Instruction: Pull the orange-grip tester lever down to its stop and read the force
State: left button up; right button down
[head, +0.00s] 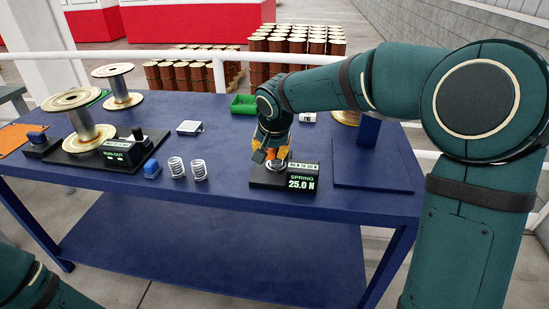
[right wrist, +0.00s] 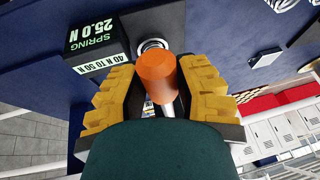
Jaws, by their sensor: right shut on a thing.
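The spring tester (head: 262,180) is a black block near the front edge of the blue table. Its display (head: 301,184) reads "SPRING 25.0 N", and a label above it reads "40 N TO 50 N" in the right wrist view (right wrist: 95,58). My right gripper (head: 272,155) is over the tester. In the right wrist view its yellow pads are on both sides of the orange grip (right wrist: 157,78), shut on it. A metal rod and a round metal part show by the grip. The lever's stop is hidden. My left gripper is out of view.
A run-out stand (head: 85,157) carries a spool at the left. A green bin (head: 243,104) is behind. A blue fixture (head: 372,172) stands at the right.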

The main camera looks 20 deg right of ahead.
jog(key=shift+f, duration=0.25)
jog(key=c, duration=0.6)
grip_release()
jog(key=shift+w, duration=0.1)
jog(key=shift+r, duration=0.15)
jog(key=v, duration=1.1)
jog(key=shift+s+a+r, duration=0.15)
jog(key=shift+s+r, duration=0.15)
